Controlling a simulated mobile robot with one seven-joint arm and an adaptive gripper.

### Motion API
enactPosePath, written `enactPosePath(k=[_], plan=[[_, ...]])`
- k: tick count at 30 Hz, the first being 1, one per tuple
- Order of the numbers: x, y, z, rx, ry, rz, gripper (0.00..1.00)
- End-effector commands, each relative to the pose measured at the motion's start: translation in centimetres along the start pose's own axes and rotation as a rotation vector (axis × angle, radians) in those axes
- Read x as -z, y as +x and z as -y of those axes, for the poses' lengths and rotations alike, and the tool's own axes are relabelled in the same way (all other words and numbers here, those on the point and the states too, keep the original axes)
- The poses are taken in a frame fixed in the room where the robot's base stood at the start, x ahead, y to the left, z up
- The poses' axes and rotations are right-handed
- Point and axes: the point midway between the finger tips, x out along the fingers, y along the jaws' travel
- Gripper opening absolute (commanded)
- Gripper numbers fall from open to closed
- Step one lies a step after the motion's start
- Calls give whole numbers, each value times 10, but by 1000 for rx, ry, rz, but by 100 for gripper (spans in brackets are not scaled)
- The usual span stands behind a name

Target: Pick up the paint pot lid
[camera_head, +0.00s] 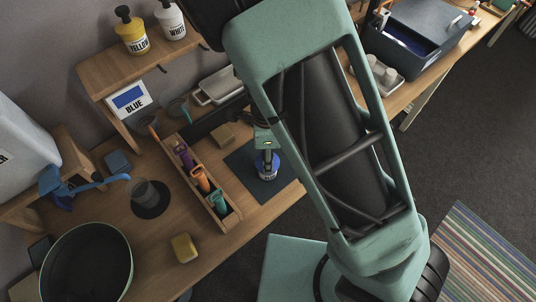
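A small paint pot (267,168) with a blue and white label stands on a dark mat (284,183) on the wooden table, right of the divided wooden tray. My gripper (265,152) points down directly over the pot, at or very close to its top. The lid cannot be made out, because the gripper covers the top of the pot. The fingers are small and dark here, so I cannot tell whether they are open or shut on anything.
The wooden tray (226,222) with colored tools stands close to the left of the mat. A yellow sponge (184,248), a black bowl (74,268) and a glass (145,193) are further left. A shelf (104,76) with yellow and white bottles stands behind.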

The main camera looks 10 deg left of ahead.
Motion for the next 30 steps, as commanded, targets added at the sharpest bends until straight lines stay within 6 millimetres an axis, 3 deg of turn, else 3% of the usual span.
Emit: enactPosePath(k=[7,17,30], plan=[[0,2,0,1,0,1,44],[0,2,0,1,0,1,9],[2,-1,2,1,1,1,8]])
